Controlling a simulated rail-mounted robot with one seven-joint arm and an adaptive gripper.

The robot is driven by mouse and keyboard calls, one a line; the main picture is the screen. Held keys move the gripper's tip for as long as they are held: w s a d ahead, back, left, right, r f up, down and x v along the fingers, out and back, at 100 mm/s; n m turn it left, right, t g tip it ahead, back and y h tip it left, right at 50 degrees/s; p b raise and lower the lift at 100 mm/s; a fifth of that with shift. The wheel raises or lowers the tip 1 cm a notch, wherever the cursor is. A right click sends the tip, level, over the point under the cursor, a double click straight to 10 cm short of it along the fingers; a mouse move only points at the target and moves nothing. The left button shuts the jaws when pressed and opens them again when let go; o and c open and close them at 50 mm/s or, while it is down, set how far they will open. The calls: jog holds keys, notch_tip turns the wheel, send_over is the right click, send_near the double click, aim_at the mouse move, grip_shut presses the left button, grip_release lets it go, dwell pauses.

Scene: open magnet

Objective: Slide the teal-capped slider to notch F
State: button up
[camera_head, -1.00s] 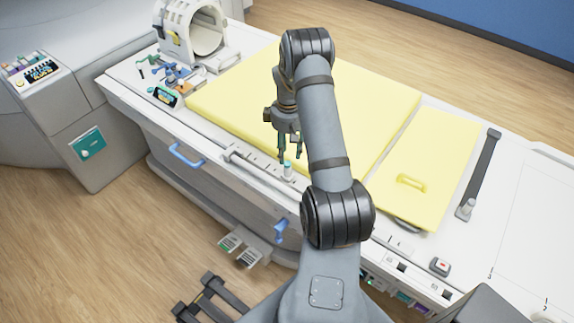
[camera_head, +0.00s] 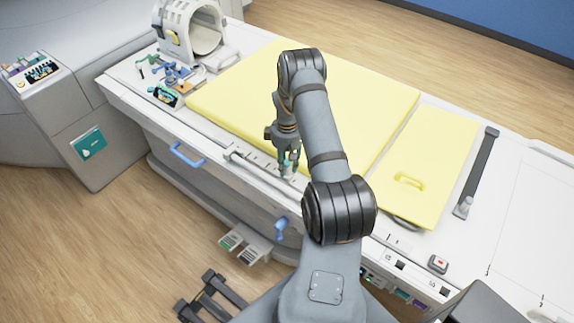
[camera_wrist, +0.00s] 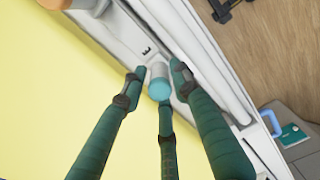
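The teal-capped slider (camera_wrist: 159,88) stands on the track along the near edge of the bed, with a pale grey body under its teal cap. In the wrist view my gripper (camera_wrist: 159,74) has its green fingers spread around the slider, one on each side and one below in the picture. Small gaps seem to show between the side fingers and the cap. In the head view my gripper (camera_head: 287,166) is down at the track, and its fingers partly hide the slider.
A yellow pad (camera_head: 350,95) lies right behind the track. A white rail (camera_wrist: 187,45) runs beside the slider. A blue handle (camera_head: 187,155) sits on the bed's front. Small coloured items (camera_head: 172,75) and a ring-shaped coil (camera_head: 190,30) stand at the far left end.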

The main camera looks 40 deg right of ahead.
jog(key=c, duration=0.6)
grip_shut()
